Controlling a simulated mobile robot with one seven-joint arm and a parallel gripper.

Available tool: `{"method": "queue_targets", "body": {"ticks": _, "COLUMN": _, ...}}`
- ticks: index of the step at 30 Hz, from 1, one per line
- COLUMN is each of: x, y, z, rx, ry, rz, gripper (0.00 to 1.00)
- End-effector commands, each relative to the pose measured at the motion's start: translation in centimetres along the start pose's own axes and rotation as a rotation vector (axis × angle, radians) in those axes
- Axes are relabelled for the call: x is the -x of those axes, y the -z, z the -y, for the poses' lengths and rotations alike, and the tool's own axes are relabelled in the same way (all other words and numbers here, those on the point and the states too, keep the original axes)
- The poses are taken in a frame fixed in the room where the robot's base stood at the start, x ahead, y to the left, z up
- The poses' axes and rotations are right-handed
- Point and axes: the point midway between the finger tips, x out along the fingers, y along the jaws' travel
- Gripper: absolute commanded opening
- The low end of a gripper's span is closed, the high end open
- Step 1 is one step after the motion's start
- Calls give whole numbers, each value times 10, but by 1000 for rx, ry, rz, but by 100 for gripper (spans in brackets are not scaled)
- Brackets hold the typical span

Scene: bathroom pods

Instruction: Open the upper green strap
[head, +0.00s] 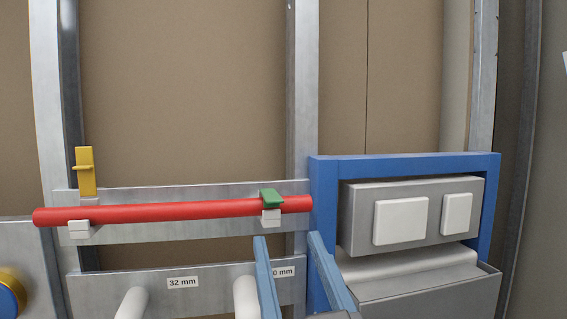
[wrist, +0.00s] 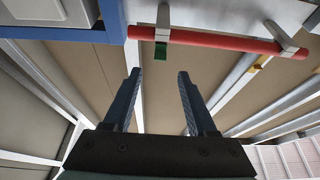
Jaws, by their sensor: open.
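The green strap (head: 271,197) lies across the top of the red pipe (head: 170,211) near its right end, above a white clip (head: 271,218). It looks closed over the pipe. In the wrist view the green strap (wrist: 160,51) shows as a small tab beyond the fingertips, roughly between them and nearer the top. My gripper (head: 288,237) has two blue fingers, spread apart and empty. In the head view they appear below the strap, one tip to each side of its lower right. The gripper also shows in the wrist view (wrist: 157,72). No finger visibly touches the strap.
A yellow strap (head: 86,171) stands upright at the pipe's left, above another white clip (head: 79,229). A blue frame (head: 400,164) with a grey box and white buttons stands close right of my gripper. Below are white pipe stubs (head: 133,303) and a "32 mm" label.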

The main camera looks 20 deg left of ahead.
Motion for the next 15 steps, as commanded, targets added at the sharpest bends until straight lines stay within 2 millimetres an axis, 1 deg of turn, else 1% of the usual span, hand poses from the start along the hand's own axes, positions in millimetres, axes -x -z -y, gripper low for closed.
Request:
{"method": "queue_targets", "body": {"ticks": 5, "x": -30, "y": 3, "z": 1, "rx": -1, "ry": 3, "rz": -1, "gripper": 57}}
{"method": "queue_targets", "body": {"ticks": 9, "x": -61, "y": 4, "z": 1, "rx": -1, "ry": 3, "rz": 0, "gripper": 57}}
{"method": "queue_targets", "body": {"ticks": 15, "x": -98, "y": 3, "z": 1, "rx": 0, "ry": 2, "rz": -1, "gripper": 57}}
